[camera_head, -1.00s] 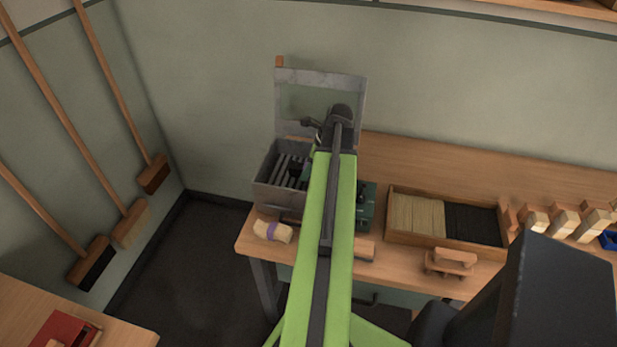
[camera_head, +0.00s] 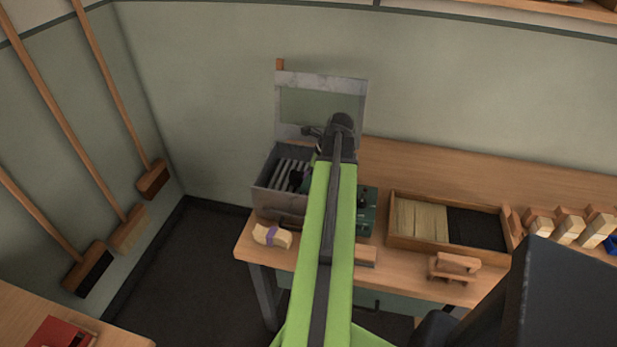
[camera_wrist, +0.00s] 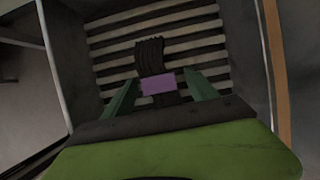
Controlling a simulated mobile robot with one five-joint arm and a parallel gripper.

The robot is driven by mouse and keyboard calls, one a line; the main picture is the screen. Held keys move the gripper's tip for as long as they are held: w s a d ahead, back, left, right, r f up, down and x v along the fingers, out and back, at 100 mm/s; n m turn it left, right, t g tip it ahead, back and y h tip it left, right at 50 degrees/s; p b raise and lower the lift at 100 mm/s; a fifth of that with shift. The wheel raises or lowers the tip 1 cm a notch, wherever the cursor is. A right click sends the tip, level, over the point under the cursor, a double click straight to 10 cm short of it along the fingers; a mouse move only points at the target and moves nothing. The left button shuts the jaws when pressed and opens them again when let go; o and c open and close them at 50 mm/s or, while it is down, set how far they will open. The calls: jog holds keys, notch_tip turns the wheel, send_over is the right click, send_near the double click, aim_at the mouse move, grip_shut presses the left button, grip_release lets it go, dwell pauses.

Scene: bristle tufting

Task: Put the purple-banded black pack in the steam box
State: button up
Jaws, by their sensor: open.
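The black pack (camera_wrist: 150,56) with its purple band (camera_wrist: 159,84) is inside the steam box, over the light slats (camera_wrist: 108,62). Its bristles fan toward the far side. My gripper (camera_wrist: 162,79) is open, with one green finger on each side of the band. The pack's near end is partly hidden by my gripper, and I cannot tell whether a finger touches it. In the head view the grey steam box (camera_head: 277,204) stands on the bench with its lid (camera_head: 320,83) raised. My arm hides its right side.
A pale purple-banded pack (camera_head: 271,236) lies on the bench in front of the box. A green device (camera_head: 366,211) stands right of my arm. A wooden tray (camera_head: 448,252) holds pale and black bristles.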

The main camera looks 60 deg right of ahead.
jog(key=p+v, duration=1)
jog(key=v, duration=0.1)
jog(key=shift+w+r, duration=0.15)
jog(key=shift+r, duration=0.15)
jog(key=shift+s+r+p, duration=0.3)
jog(key=shift+s+p, duration=0.05)
jog(key=shift+p, duration=0.2)
jog(key=w+a+f+n+g, duration=0.1)
jog(key=w+a+n+g, duration=0.1)
jog(key=w+a+n, duration=0.85)
jog(key=w+a+f+n+g, duration=0.1)
jog(key=w+a+n, duration=0.6)
jog(key=w+a, duration=0.65)
jog(key=a+n+g+h, duration=0.1)
jog(key=a+n, duration=1.4)
jog(key=a, duration=1.4)
jog(key=shift+w, duration=0.25)
